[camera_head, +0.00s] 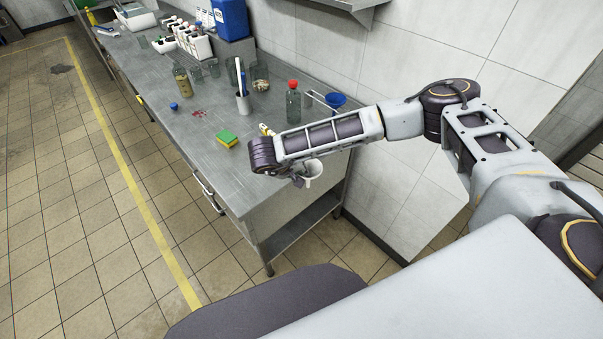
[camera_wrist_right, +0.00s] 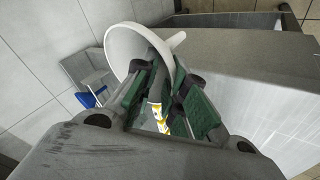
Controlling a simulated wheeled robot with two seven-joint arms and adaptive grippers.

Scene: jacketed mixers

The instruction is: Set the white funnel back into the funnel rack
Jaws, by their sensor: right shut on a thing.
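The white funnel (camera_head: 313,169) is held by my right gripper (camera_head: 302,178) near the right end of the steel bench in the head view. In the right wrist view the white funnel (camera_wrist_right: 124,42) is at the tips of my right gripper (camera_wrist_right: 168,75), its wide mouth to the left and its stem to the right. The fingers are shut on it. A rack (camera_head: 318,98) stands at the back of the bench behind my forearm, with a blue funnel (camera_head: 336,100) at it. My arm hides part of the rack. My left gripper is not in view.
A red-capped bottle (camera_head: 293,104) and a grey cup with rods (camera_head: 243,102) stand left of the rack. A wall is behind the bench (camera_head: 205,150). The bench's front right part is mostly clear.

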